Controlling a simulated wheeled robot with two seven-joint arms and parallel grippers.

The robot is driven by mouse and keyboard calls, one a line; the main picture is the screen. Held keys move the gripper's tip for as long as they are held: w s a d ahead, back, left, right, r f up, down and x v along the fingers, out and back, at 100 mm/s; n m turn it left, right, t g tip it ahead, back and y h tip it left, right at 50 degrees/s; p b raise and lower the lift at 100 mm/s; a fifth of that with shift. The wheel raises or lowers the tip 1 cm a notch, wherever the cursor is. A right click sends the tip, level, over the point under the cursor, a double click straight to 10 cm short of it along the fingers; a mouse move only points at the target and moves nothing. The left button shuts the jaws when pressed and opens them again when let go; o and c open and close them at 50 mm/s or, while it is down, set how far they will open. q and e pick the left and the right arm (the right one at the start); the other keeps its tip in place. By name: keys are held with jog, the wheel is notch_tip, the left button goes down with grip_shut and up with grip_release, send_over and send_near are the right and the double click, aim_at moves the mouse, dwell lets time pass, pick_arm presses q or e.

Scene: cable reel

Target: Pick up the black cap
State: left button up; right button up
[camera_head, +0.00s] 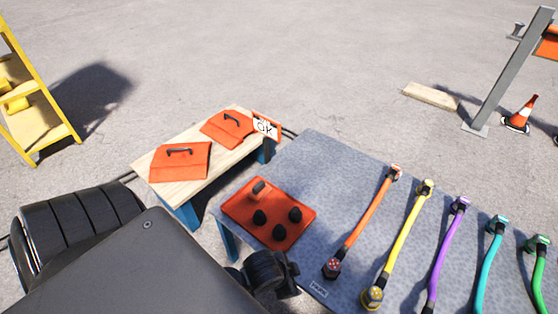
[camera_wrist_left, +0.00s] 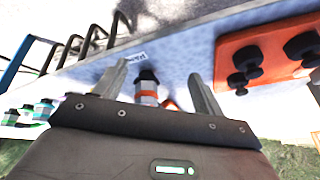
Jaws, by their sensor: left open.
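Several black caps stand on an orange tray (camera_head: 237,212) at the left end of the grey table. In the head view, a near cap (camera_head: 279,232), a left cap (camera_head: 260,217) and a right cap (camera_head: 295,214) sit close together, and another dark cap-like piece (camera_head: 258,188) is near the back corner. The orange tray (camera_wrist_left: 226,55) with black caps (camera_wrist_left: 246,58) also shows at the right of the left wrist view. My left gripper (camera_wrist_left: 158,70) is open and empty, beside the tray. An orange cable's end (camera_wrist_left: 147,86) appears beyond its fingers. My right gripper is out of view.
The orange cable (camera_head: 363,225), yellow cable (camera_head: 403,240), purple cable (camera_head: 445,255) and others lie right of the tray on the grey table (camera_head: 330,165). A wooden bench (camera_head: 205,170) with orange covers (camera_head: 180,162) stands behind left. The table's back is clear.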

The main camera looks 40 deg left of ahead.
pick_arm(q)
jog(key=w+d+r+m+t+h, duration=0.1)
jog(key=w+d+r+m+h, duration=0.1)
jog(key=w+d+r+m, duration=0.45)
jog(key=w+d+r+m+t+h, duration=0.1)
jog(key=w+d+r+m+h, duration=0.15)
jog(key=d+m, duration=0.5)
jog(key=m+g+y+b, duration=0.1)
jog(key=m+g+y, duration=0.55)
jog(key=m, duration=1.95)
send_over(278, 226)
notch_tip(278, 226, down, 3)
jog(key=shift+g+h, duration=0.3)
jog(key=shift+g, duration=0.05)
jog(key=shift+w+f+b, duration=0.1)
jog(key=shift+f+b, duration=0.25)
jog(key=shift+f, duration=2.5)
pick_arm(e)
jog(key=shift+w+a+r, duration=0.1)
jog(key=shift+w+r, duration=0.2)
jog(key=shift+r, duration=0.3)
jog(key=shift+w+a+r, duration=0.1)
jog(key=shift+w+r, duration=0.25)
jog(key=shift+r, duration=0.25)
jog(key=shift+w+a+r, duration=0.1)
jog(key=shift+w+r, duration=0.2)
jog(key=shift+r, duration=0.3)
